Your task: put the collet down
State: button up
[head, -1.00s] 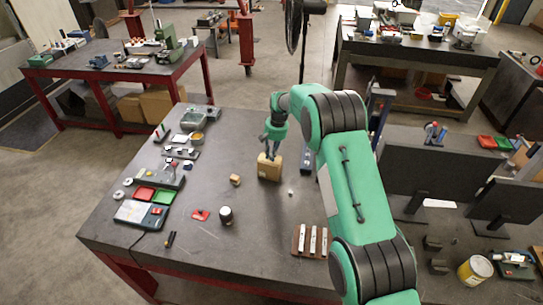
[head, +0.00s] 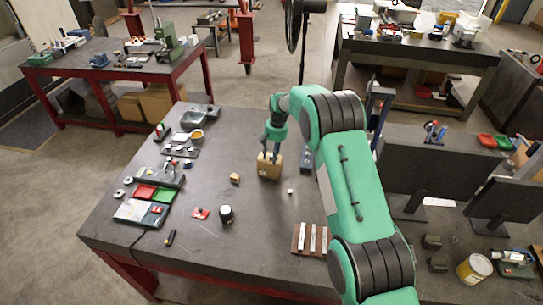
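My gripper (head: 270,153) points down at a tan wooden block or box (head: 269,170) near the middle of the dark table. Its fingertips are at the top of this box, where small pale shapes show. I cannot make out a collet there; the fingertips and the box's top are too small to tell whether anything is held. The finger gap is also too small to judge.
The dark table (head: 200,255) has clear room left of the box. A small tan block (head: 235,178), a dark cylinder (head: 226,214), a small white piece (head: 291,191) and a rack with pale bars (head: 312,238) stand around. Trays and tools line the left edge.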

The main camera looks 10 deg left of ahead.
jog(key=shift+r, duration=0.1)
notch_tip(320, 180, up, 12)
jog(key=d+b, duration=0.1)
jog(key=b, duration=0.1)
jog(key=shift+w+d, duration=0.15)
jog(key=shift+d, duration=0.15)
dwell(1.0)
